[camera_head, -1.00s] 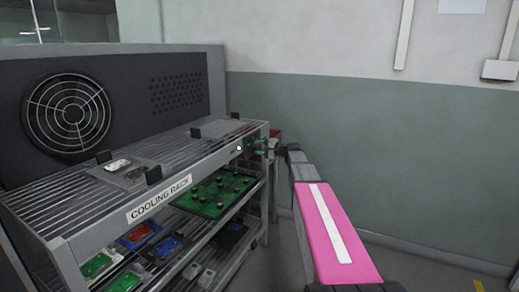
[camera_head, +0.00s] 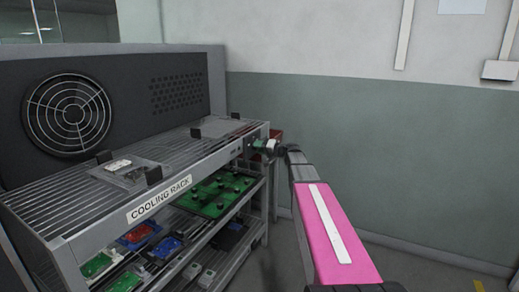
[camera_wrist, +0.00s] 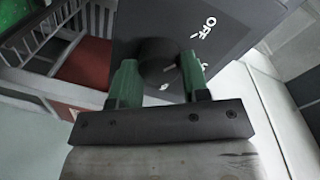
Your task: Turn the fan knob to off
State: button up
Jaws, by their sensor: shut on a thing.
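The fan knob (camera_wrist: 157,58) is a dark round knob on the dark end panel of the cooling rack (camera_head: 120,215). White "OFF" lettering shows beside it in the wrist view, with another white mark partly hidden by a finger. My gripper (camera_wrist: 158,72) has green fingers on both sides of the knob and is shut on it. In the head view my gripper (camera_head: 256,145) is at the right end of the rack's top, and the knob is hidden there. I cannot tell which mark the knob points to.
The rack's shelves hold a large green board (camera_head: 215,192) and several smaller boards. A round fan grille (camera_head: 68,113) is set in the back panel. A red bin (camera_wrist: 88,65) lies left of the knob in the wrist view. The wall stands close to my arm's right.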

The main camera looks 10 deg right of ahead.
jog(key=shift+s, duration=0.1)
dwell(0.4)
jog(key=o, duration=0.9)
jog(key=v, duration=1)
jog(key=shift+s+d, duration=0.3)
jog(key=s+a+f+g+h, duration=0.35)
jog(key=s+a+f, duration=0.35)
jog(key=f, duration=0.3)
jog(key=s+f+g+h, duration=0.2)
jog(key=s+f+h, duration=0.1)
jog(key=s+f, duration=0.3)
jog(key=s+a+f+g+h, duration=0.1)
jog(key=s+f+g+h, duration=0.1)
jog(key=s+f, duration=0.4)
jog(key=s+f+n+g+h, duration=0.1)
jog(key=s+f+g+h, duration=0.2)
jog(key=s, duration=0.8)
jog(key=shift+s+a+f+h, duration=0.1)
jog(key=shift+a+f+h, duration=0.05)
jog(key=shift+f+h, duration=0.5)
jog(key=shift+s+a+f+h, duration=0.15)
jog(key=shift+f+h, duration=0.25)
jog(key=shift+f, duration=0.45)
